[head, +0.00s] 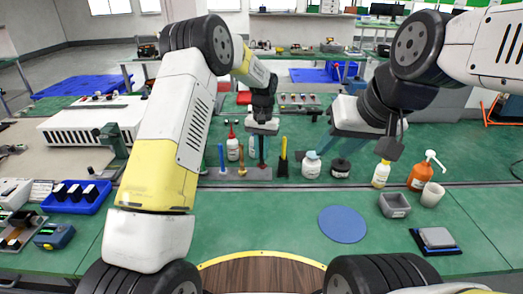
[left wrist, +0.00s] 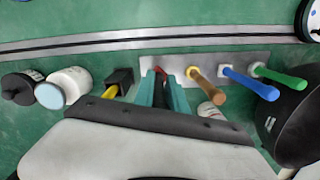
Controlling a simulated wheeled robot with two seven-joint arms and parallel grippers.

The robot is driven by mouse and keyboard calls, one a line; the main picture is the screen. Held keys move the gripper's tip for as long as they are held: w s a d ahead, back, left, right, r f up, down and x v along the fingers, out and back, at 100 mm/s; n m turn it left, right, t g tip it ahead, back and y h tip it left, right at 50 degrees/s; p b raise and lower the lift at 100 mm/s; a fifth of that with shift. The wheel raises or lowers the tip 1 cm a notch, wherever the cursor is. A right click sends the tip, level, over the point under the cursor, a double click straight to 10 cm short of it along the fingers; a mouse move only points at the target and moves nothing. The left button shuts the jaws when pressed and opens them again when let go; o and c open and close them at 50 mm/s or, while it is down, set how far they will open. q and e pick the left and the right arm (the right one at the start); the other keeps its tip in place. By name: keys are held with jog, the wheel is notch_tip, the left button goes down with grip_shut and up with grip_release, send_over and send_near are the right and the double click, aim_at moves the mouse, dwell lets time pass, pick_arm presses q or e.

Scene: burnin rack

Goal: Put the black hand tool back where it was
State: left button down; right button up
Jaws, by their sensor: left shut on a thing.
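My left gripper (head: 262,160) points down over the grey tool rack (head: 213,174), near its right end. In the left wrist view its teal fingers (left wrist: 164,92) are shut on a dark, narrow tool, taken as the black hand tool (left wrist: 159,92). A bit of red shows by its far end, at the rack plate (left wrist: 230,62). I cannot tell whether the tool is seated in the rack. Left of it stand brown (head: 241,156), blue (head: 221,156) and green (head: 205,152) handles. My right gripper (head: 320,149) is near a white jar; its finger gap is unclear.
A black and yellow tool (head: 283,158) stands just right of my left gripper. A blue disc (head: 342,224) lies in front on clear green bench.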

aim_at(261, 161)
pick_arm(q)
jog(key=shift+w+f, duration=0.1)
jog(key=shift+w, duration=0.4)
jog(key=shift+s+f, duration=0.1)
jog(key=shift+f, duration=1.6)
jog(key=shift+f, duration=0.15)
jog(key=c, duration=1.3)
grip_release()
jog(key=shift+c, duration=0.2)
